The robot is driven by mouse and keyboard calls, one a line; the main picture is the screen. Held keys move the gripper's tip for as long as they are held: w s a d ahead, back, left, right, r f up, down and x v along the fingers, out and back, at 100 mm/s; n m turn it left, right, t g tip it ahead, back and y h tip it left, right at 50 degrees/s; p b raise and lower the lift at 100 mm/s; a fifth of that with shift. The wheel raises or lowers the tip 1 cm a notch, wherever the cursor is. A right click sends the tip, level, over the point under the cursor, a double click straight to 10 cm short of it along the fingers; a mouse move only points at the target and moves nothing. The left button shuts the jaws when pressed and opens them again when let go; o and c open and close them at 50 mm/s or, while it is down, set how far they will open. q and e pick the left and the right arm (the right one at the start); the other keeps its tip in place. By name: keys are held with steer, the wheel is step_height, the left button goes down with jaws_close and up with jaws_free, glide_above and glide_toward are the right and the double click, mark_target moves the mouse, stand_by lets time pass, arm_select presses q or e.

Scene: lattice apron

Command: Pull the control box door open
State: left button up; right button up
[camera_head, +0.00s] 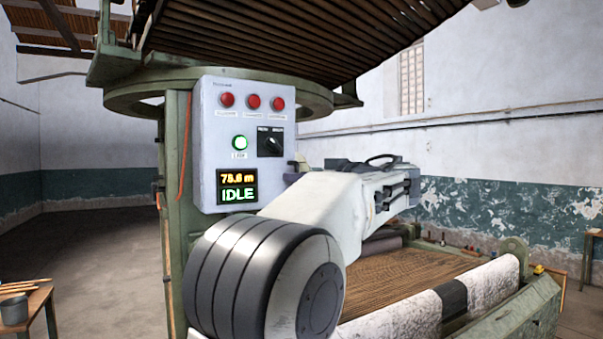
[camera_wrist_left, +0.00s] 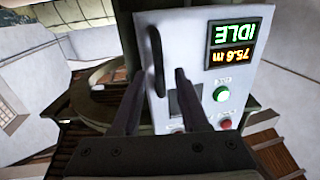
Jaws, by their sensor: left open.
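The control box (camera_head: 245,140) is a pale grey box on a green post, with red lamps, a green button, a dark switch and a display reading 75.6 m and IDLE. Its door looks closed, with no gap visible. In the left wrist view the box (camera_wrist_left: 200,60) appears upside down, with a dark upright bar handle (camera_wrist_left: 155,55) near the edge of its front. My left gripper (camera_wrist_left: 159,74) is open, its fingertips on either side of the handle's end in that picture. I cannot tell whether they touch it. In the head view my forearm hides most of this gripper. My right gripper is not in view.
A green machine frame (camera_head: 173,200) stands around and below the box, with a slatted canopy (camera_head: 300,40) above. A small table (camera_head: 35,300) stands at the far left, with open floor beyond.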

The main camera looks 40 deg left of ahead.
arm_select(q)
jaws_close()
stand_by(1.4)
